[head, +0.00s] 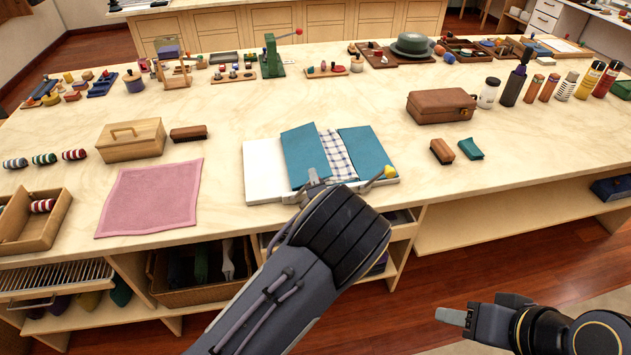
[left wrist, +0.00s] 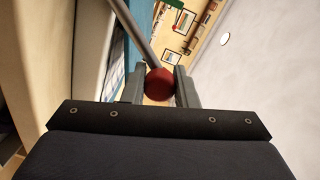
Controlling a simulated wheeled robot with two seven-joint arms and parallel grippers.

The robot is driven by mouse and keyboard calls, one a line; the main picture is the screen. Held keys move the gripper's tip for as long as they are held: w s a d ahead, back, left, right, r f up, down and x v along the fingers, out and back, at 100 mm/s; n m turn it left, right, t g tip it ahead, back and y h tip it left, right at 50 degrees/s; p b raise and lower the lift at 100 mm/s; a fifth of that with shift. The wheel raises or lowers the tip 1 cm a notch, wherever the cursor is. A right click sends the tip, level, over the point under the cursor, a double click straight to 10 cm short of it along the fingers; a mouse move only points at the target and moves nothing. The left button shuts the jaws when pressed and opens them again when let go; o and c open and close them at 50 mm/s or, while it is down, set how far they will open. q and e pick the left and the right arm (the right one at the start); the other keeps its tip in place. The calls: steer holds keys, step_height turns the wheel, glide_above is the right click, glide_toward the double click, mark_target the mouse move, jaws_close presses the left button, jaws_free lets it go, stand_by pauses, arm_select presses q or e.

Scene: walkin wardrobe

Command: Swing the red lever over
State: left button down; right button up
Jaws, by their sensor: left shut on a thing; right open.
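A white folding board (head: 262,172) with teal panels (head: 303,155) and a checked cloth (head: 336,155) between them lies near the table's front edge. A yellow knob (head: 389,172) shows at its right front. My left gripper (head: 314,180) is at the board's front edge. In the left wrist view, its fingers (left wrist: 160,88) are shut on the lever's red ball knob (left wrist: 159,80), with the grey lever rod (left wrist: 137,35) running up to the left. In the head view the red knob is hidden by my gripper and arm. My right gripper (head: 456,317) is open and empty, low in front of the table.
A pink cloth (head: 150,198) and a wooden box (head: 131,140) lie left of the board. A brown case (head: 441,106), a brush (head: 441,151) and a small teal item (head: 470,149) are to its right. Several small objects line the back. Bare tabletop lies behind the board.

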arm_select(q)
steer(key=c, duration=1.1)
jaws_free()
steer(key=shift+c, duration=0.2)
steer(key=v, duration=0.8)
steer(key=shift+b, duration=0.4)
steer(key=shift+w, duration=0.1)
